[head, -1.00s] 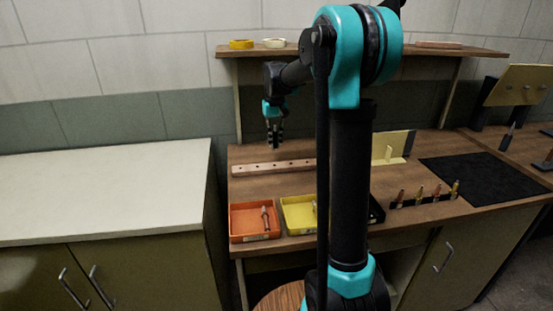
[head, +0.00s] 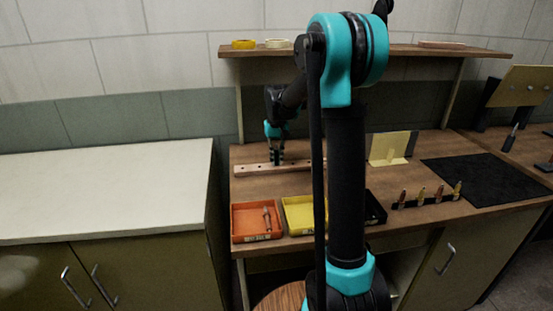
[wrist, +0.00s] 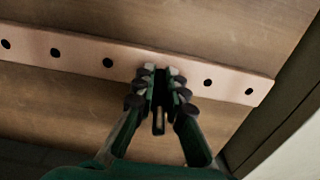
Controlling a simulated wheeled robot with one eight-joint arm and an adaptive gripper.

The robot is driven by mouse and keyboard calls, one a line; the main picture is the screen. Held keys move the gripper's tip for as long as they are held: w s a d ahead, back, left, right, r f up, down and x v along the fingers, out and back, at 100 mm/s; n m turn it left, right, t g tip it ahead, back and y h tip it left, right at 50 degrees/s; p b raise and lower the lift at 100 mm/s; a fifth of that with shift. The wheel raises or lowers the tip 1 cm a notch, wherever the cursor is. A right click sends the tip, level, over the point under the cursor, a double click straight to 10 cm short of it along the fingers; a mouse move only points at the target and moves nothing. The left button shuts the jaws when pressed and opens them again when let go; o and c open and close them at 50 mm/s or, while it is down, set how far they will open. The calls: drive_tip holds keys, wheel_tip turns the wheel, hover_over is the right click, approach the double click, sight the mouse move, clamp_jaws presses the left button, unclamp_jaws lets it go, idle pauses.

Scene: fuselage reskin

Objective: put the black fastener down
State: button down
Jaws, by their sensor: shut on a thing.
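My gripper (head: 277,158) is low over the wooden strip with a row of holes (head: 302,164) at the back of the workbench. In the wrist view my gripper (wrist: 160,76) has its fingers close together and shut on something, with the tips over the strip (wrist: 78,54). The fingertips cover part of the strip, with open holes on both sides. I cannot tell whether the fastener sits in a hole.
An orange bin (head: 235,222) with a fastener in it, a yellow bin (head: 296,230) and a black bin stand along the bench front. A rack (head: 410,203) holds several fasteners at right, near a black mat (head: 470,180). A shelf (head: 350,50) spans above.

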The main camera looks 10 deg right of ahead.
drive_tip(key=c, duration=1.6)
unclamp_jaws()
wheel_tip(320, 180, up, 12)
drive_tip(key=shift+r, duration=0.15)
